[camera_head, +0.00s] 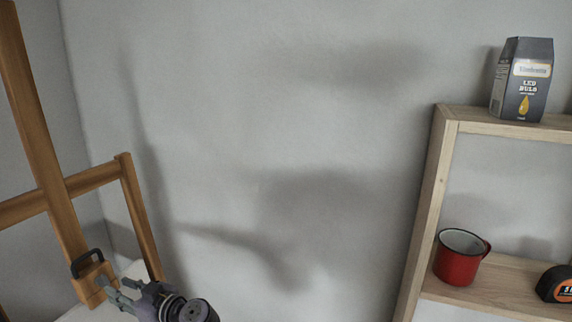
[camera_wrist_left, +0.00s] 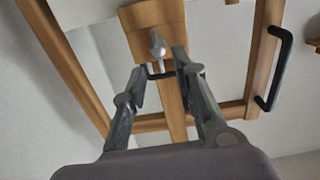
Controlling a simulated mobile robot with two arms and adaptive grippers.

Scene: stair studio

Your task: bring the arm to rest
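My left gripper (camera_head: 118,292) is at the bottom left of the head view, beside the lower part of a wooden easel (camera_head: 40,150). In the left wrist view its two grey fingers (camera_wrist_left: 160,66) are spread apart, and I see nothing held between them. Beyond the fingertips are a wooden block of the easel (camera_wrist_left: 152,25), a metal knob and a black handle. The black handle (camera_head: 88,262) also shows in the head view, close to the gripper; I cannot tell whether they touch. My right gripper is in neither view.
A wooden shelf (camera_head: 430,205) stands at the right. Bare grey wall fills the middle. A second black handle (camera_wrist_left: 276,72) shows in the wrist view.

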